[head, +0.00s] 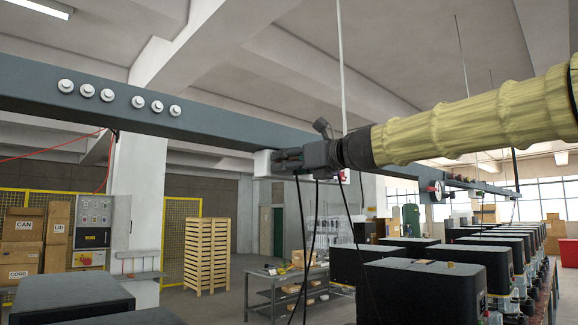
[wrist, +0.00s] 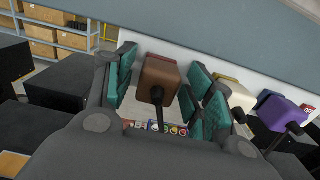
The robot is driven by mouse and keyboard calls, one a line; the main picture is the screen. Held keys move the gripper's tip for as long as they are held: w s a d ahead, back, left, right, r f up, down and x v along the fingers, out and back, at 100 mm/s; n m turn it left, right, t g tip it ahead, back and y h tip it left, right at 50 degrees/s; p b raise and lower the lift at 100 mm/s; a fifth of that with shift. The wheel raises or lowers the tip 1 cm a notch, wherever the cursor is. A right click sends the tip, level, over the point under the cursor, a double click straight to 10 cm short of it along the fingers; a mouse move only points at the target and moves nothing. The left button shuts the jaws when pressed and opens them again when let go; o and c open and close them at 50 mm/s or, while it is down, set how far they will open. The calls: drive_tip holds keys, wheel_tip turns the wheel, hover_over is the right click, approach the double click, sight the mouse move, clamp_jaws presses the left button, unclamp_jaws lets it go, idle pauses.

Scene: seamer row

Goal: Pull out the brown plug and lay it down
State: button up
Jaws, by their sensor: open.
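The brown plug (wrist: 160,72) is in the middle of the wrist view, in front of a white panel on the beam, with a black cable (wrist: 158,105) coming from its near end. My gripper (wrist: 163,66) is open, with its teal-padded fingers on either side of the plug. I cannot tell if either pad touches it. How deep the plug sits in its socket is hidden. In the head view my gripper (head: 284,161) is at the white box (head: 264,162) under the dark beam, and the brown plug cannot be made out there.
In the wrist view a cream plug (wrist: 235,95) and a purple plug (wrist: 278,114) are close on the right. Small coloured round marks (wrist: 165,129) show below the brown plug. In the head view a grey work table (head: 282,281) stands below, and black machines (head: 428,290) stand at right.

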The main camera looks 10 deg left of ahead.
drive_tip(key=shift+s+b, duration=0.15)
drive_tip(key=shift+b, duration=0.2)
idle(0.4)
clamp_jaws()
idle(0.4)
drive_tip(key=shift+s+d, duration=0.1)
drive_tip(key=shift+d, duration=0.05)
drive_tip(key=shift+b+v, duration=0.5)
drive_tip(key=shift+v, duration=0.3)
drive_tip(key=shift+d, duration=0.1)
